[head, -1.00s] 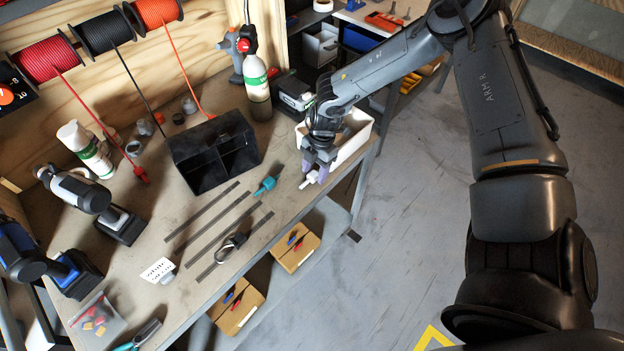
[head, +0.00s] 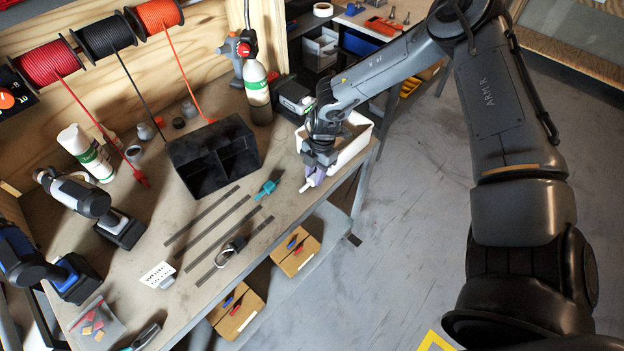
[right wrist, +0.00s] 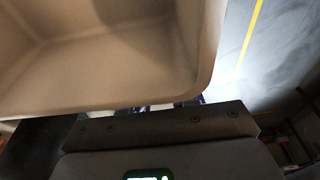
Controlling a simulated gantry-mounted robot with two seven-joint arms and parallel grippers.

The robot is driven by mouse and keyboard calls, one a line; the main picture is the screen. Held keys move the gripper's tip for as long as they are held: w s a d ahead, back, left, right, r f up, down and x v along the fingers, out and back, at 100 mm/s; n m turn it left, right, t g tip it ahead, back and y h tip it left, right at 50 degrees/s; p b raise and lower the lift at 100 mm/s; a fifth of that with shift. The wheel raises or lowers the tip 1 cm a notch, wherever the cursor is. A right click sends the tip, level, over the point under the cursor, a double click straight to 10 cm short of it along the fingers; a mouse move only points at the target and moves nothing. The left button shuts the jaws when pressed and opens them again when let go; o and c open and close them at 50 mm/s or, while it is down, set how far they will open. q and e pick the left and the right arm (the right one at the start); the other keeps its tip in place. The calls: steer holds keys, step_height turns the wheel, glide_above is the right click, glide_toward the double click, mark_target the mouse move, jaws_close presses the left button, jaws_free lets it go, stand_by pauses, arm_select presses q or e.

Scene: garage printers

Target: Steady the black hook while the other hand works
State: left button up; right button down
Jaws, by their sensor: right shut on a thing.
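I cannot pick out a black hook with certainty. A small dark looped piece (head: 231,248) with a pale ring lies on the bench among flat dark strips; I cannot tell if it is the hook. My left gripper is not in view.
A black divided box (head: 214,158) stands mid-bench, with a teal piece (head: 267,188) in front. Flat dark strips (head: 217,220) lie nearby. Cardboard boxes (head: 297,251) sit below the bench edge.

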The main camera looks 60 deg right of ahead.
mark_target(313, 177)
steer(key=shift+r+p, duration=0.6)
steer(key=shift+r, duration=1)
